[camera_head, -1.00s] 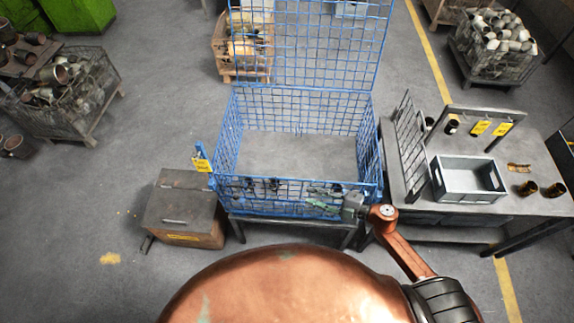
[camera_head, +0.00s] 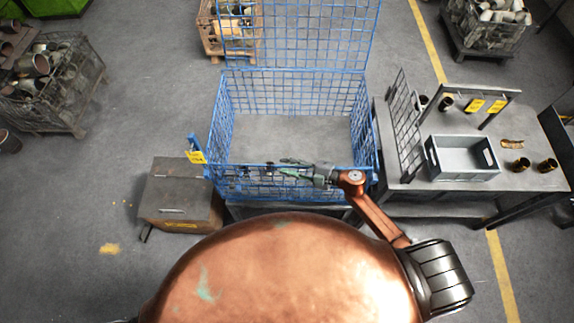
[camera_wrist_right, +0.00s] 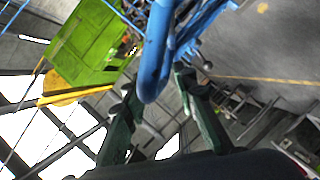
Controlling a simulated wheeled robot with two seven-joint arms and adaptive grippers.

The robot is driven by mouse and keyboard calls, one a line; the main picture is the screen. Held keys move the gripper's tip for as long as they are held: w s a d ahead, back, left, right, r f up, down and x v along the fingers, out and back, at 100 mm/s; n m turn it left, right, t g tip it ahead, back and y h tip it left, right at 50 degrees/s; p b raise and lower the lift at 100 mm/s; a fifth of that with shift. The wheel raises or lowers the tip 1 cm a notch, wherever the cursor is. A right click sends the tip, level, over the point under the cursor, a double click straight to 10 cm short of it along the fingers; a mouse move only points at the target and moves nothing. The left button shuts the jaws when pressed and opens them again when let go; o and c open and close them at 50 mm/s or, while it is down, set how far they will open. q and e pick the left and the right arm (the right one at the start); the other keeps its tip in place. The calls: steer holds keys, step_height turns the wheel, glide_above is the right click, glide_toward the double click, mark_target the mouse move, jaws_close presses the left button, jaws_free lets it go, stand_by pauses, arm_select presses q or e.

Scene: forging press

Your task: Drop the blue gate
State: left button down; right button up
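The blue gate (camera_head: 242,185) is the low mesh front side of a blue wire cage (camera_head: 222,125) and stands upright. My right gripper (camera_head: 288,168) is at the gate's top edge, near the middle, pointing left. In the right wrist view its two dark green fingers (camera_wrist_right: 158,112) are spread apart. A thick blue tube (camera_wrist_right: 152,65) shows between and beyond them; I cannot tell whether they touch it. My left gripper is not in view.
A brown-grey box (camera_head: 180,192) stands to the left. A table (camera_head: 470,198) with a grey crate (camera_head: 462,172) stands to the right. The cage floor looks empty. A tall blue mesh panel (camera_head: 300,35) rises behind.

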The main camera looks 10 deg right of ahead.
steer(key=shift+a, duration=0.1)
jaws_close()
stand_by(0.3)
steer(key=shift+f, duration=0.1)
stand_by(0.3)
